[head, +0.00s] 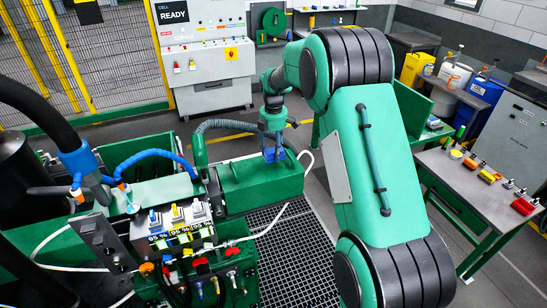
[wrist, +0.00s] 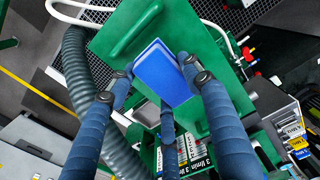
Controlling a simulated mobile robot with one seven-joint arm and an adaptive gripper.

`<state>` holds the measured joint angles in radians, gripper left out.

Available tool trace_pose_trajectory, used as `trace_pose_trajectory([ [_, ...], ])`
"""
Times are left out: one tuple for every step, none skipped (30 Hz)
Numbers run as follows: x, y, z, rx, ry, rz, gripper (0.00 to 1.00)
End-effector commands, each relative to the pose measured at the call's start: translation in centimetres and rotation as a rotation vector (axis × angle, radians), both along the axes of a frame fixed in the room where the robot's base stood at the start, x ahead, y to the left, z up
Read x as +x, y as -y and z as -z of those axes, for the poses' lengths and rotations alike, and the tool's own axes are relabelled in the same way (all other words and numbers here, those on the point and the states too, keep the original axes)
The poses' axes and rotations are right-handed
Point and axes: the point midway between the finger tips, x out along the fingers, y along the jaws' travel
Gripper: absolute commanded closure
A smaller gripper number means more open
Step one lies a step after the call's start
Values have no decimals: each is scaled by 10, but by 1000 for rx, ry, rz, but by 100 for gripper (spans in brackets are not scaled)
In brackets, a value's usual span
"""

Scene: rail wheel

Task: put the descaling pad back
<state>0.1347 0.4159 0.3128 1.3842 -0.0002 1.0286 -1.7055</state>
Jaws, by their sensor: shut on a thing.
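My gripper (head: 273,143) hangs over a green box-like cover (head: 262,190) near the middle of the head view. It is shut on a blue rectangular pad (wrist: 163,72), the only pad-like thing seen in the jaws. In the wrist view the pad lies between my blue padded fingers (wrist: 158,70), with its broad face showing. The green cover (wrist: 125,38) lies behind the pad in the wrist view. I cannot tell whether the pad touches it. In the head view only a small blue part (head: 274,155) shows at the fingertips.
A grey-topped bench (head: 456,180) at right carries yellow and red items. A grey ribbed hose (wrist: 78,75) runs beside the cover. A control cabinet (head: 205,60) stands behind.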

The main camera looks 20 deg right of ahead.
Motion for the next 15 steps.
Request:
trace_pose_trajectory([
  [0,0,0,0,0,0,75],
  [0,0,1,0,0,0,75],
  [0,0,2,0,-1,0,75],
  [0,0,4,0,-1,0,75],
  [-1,0,6,0,-2,0,75],
  [-1,0,10,0,-2,0,75],
  [-1,0,13,0,-2,0,75],
  [-1,0,17,0,-2,0,75],
  [-1,0,21,0,-2,0,75],
  [-1,0,24,0,-3,0,75],
  [-1,0,28,0,-3,0,75],
  [-1,0,31,0,-2,0,75],
  [-1,0,33,0,-2,0,75],
  [0,0,34,0,-1,0,75],
  [0,0,35,0,0,0,75],
])
